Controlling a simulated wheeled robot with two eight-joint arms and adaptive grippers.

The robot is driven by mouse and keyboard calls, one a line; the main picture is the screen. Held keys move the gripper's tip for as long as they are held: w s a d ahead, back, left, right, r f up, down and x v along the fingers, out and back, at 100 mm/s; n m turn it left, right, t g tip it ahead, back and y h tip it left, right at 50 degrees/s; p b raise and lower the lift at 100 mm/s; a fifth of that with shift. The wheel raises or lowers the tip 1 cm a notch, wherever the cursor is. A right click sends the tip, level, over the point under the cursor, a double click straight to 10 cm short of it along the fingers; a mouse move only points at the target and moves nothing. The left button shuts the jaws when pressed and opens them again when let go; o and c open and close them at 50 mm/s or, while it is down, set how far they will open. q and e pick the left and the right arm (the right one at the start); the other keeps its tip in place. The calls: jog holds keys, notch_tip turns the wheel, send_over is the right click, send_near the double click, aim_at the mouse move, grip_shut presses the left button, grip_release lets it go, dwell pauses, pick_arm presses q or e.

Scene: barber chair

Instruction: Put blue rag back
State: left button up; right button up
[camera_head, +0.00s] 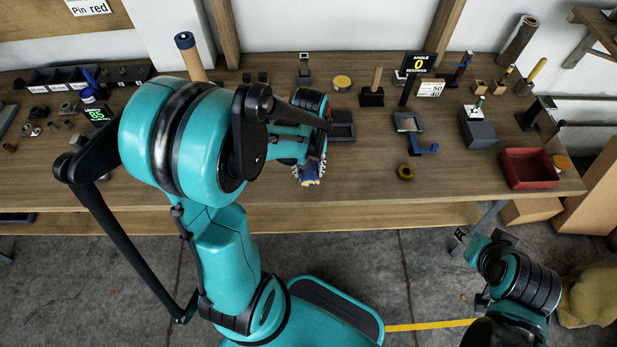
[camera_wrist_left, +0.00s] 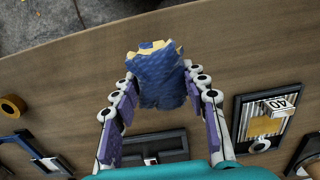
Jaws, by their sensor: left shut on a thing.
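The blue rag (camera_wrist_left: 158,78) is a crumpled blue cloth with some pale yellow at its far end. In the left wrist view it sits between the two fingers of my left gripper (camera_wrist_left: 160,98), which is shut on it. In the head view the rag (camera_head: 309,178) shows just below my left gripper (camera_head: 308,165), over the front middle of the wooden table (camera_head: 450,180). My left arm hides part of the table. My right gripper (camera_head: 462,238) is off the table's front edge at the lower right, small and partly turned away, and its jaws cannot be made out.
A dark tray (camera_head: 341,126) lies just behind the rag. A tan ring (camera_head: 405,172) and a blue-handled tool (camera_head: 423,148) are to its right. A red bin (camera_head: 527,168) stands at the right end. Several small holders line the back. The front strip right of the rag is mostly clear.

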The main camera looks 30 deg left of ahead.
aim_at(308, 176)
pick_arm(q)
jog(key=shift+f+b, duration=1)
jog(key=shift+f, duration=1)
jog(key=shift+f, duration=0.15)
jog(key=o, duration=1.3)
